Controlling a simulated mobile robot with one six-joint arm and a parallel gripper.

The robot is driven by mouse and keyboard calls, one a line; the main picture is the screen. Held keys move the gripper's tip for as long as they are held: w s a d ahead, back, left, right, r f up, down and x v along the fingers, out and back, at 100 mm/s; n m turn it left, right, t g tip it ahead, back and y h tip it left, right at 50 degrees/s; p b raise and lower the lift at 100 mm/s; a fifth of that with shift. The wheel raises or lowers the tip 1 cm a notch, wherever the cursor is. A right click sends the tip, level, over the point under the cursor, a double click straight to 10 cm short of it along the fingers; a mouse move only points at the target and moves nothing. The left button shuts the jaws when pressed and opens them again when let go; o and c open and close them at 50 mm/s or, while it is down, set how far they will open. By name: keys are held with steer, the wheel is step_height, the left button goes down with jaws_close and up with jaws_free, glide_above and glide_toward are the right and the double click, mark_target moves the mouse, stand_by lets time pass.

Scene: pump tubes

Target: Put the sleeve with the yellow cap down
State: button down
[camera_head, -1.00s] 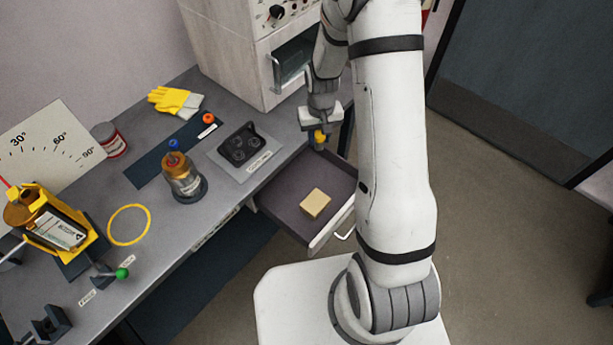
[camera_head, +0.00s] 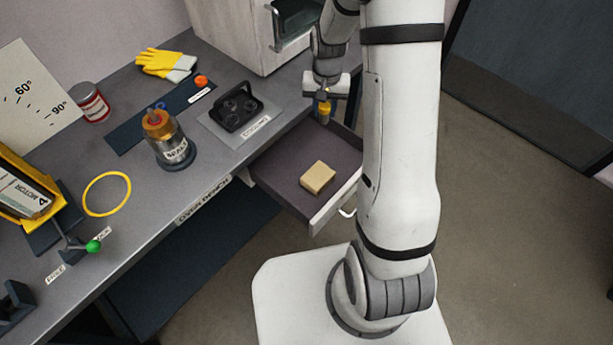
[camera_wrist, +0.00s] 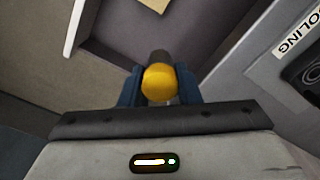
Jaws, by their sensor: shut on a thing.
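The sleeve with the yellow cap (camera_head: 324,107) is held by my gripper (camera_head: 323,98), over the back end of the open drawer (camera_head: 277,185) in the head view. In the wrist view the round yellow cap (camera_wrist: 159,83) sits between the two dark blue fingers of my gripper (camera_wrist: 158,88). A dark grey end shows just beyond the cap; the rest of the sleeve is hidden. I cannot tell how high it is above the drawer.
A tan block (camera_head: 318,177) lies in the drawer. A white cabinet (camera_head: 230,35) stands behind.

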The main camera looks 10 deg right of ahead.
step_height(320, 180, down, 8)
steer(key=d+m+b, duration=0.2)
steer(key=m+b, duration=0.1)
steer(key=b, duration=0.8)
steer(key=m+b, duration=0.2)
steer(key=b, duration=0.4)
glide_above(328, 158)
step_height(328, 158, down, 11)
steer(key=shift+r, duration=0.1)
steer(key=shift+f+b, duration=0.2)
steer(key=shift+b, duration=0.1)
steer(key=c, duration=1.1)
jaws_free()
